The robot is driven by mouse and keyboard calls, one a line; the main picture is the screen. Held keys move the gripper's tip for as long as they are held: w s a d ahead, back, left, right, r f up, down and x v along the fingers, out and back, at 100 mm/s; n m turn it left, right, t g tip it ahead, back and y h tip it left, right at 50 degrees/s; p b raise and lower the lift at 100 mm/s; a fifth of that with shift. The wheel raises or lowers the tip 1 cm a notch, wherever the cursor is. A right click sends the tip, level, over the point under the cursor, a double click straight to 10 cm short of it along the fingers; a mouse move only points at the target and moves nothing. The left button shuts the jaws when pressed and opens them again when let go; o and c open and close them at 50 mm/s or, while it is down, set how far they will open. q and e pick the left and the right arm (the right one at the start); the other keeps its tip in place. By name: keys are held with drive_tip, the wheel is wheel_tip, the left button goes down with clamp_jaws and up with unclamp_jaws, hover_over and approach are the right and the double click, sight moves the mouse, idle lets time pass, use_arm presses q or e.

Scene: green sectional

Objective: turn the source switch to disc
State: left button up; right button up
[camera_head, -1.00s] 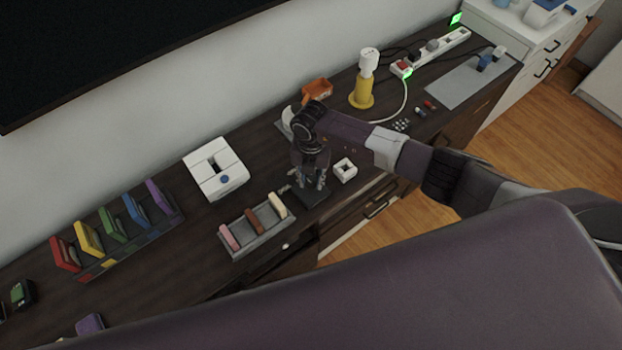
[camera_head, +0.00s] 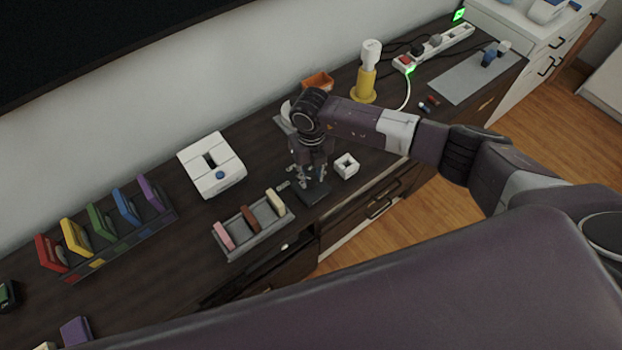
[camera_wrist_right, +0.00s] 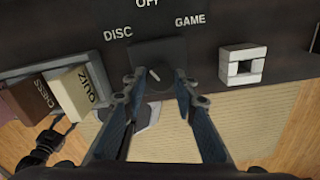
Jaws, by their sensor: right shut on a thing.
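The source switch is a dark box (camera_head: 316,196) on the dark cabinet top. In the right wrist view its dark panel carries the labels OFF, DISC and GAME around a dark knob (camera_wrist_right: 157,66). A short pale mark on the knob slants between upper left and lower right; its tip seems to lean toward DISC (camera_wrist_right: 118,33). My right gripper (camera_head: 309,180) comes down from above, its fingers (camera_wrist_right: 156,86) shut on the knob. The fingers hide part of the knob's sides.
A grey tray (camera_head: 240,243) with pink, brown and cream blocks stands left of the switch. A small white square frame (camera_head: 346,166) is close on its right. A white box (camera_head: 212,166), a rack of coloured cases (camera_head: 120,240) and a yellow-based lamp-like thing (camera_head: 366,84) stand farther off.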

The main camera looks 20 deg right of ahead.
sight(311, 179)
drive_tip(key=shift+w+n+b, duration=0.1)
drive_tip(key=shift+n+b, duration=0.8)
drive_tip(key=shift+n, duration=0.2)
drive_tip(key=shift+r, duration=0.1)
drive_tip(key=o, duration=1.2)
drive_tip(key=shift+c, duration=0.2)
wheel_tip(311, 179, up, 12)
